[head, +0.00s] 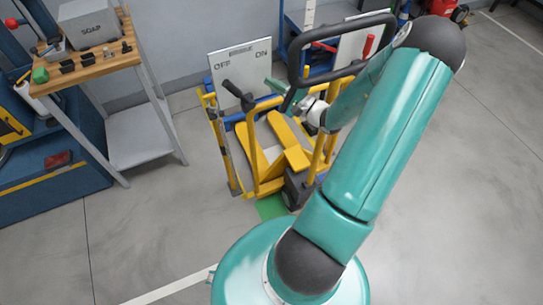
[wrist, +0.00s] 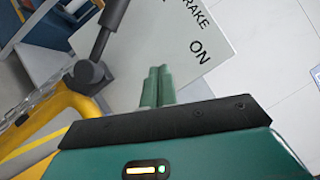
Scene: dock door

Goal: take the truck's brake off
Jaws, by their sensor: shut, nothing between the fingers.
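The truck (head: 262,150) is a yellow hand truck with a black push handle (head: 293,75). A white plate (head: 240,66) at its back reads BRAKE, with OFF at left and ON at right. The black brake lever (head: 232,89) leans up and left, to the OFF side. In the wrist view the lever (wrist: 108,35) rises from its dark pivot (wrist: 89,76), left of the word ON. My gripper (head: 270,84) is shut and empty, right of the lever and apart from it. Its closed fingers (wrist: 158,86) point at the plate, below ON.
A wooden-topped bench (head: 85,65) with a SOAP box (head: 90,22) stands at left. A blue cabinet (head: 55,180) is beside it. The push handle rises close by my arm. The floor left of the truck is clear.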

